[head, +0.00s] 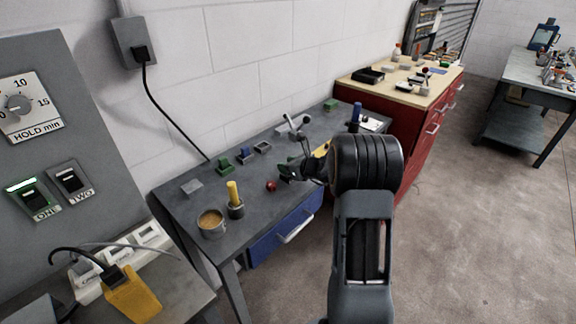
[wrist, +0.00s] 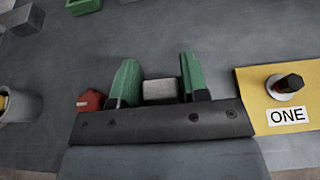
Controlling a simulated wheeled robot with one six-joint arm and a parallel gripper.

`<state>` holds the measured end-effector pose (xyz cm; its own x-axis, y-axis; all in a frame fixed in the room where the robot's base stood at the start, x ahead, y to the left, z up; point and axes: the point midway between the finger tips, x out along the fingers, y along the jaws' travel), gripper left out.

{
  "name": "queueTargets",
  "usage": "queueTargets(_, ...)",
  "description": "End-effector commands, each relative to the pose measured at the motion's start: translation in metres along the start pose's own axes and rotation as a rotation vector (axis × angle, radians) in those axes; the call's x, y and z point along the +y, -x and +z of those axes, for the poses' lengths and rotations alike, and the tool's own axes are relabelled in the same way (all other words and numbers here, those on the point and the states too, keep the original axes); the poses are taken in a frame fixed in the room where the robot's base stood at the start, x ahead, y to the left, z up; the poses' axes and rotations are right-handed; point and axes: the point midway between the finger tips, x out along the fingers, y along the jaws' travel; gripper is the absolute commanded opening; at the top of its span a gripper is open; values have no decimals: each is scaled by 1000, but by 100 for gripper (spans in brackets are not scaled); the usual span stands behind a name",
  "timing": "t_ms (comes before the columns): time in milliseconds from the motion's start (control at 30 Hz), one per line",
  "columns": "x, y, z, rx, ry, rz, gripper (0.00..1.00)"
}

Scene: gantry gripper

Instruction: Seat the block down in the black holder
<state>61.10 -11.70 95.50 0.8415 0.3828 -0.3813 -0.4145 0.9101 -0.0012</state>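My gripper (wrist: 159,68) has two green fingers and shows low over the bench in the head view (head: 288,172). A light grey block (wrist: 160,90) sits between the fingers, filling the gap, so the gripper appears shut on it. Its lower part is hidden by my gripper's dark body. In the head view the block cannot be made out. A small dark holder (head: 263,147) stands near the wall, behind and left of my gripper. It is the likeliest black holder. It is not clear in the wrist view.
Left of the dark holder stand a blue holder (head: 242,157), a green holder (head: 222,167) and a grey plate (head: 192,187). A red knob (wrist: 90,100) is close to my left finger. A yellow plate marked ONE (wrist: 275,98) lies right. A tan-filled pot (head: 211,223) stands front left.

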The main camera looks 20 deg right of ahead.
Motion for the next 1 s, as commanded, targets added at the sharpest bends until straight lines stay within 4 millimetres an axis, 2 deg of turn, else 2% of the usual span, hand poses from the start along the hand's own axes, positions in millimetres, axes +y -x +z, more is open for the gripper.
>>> queueTargets(33,0,0,0,0,0,0,46)
queueTargets(200,0,0,0,0,0,0,62)
queueTargets(433,0,1,0,0,0,0,62)
queueTargets(567,-1,9,0,-1,0,-2,62)
queueTargets(667,-1,23,0,-2,0,-3,62)
queueTargets(1000,-1,93,1,-2,1,-5,62)
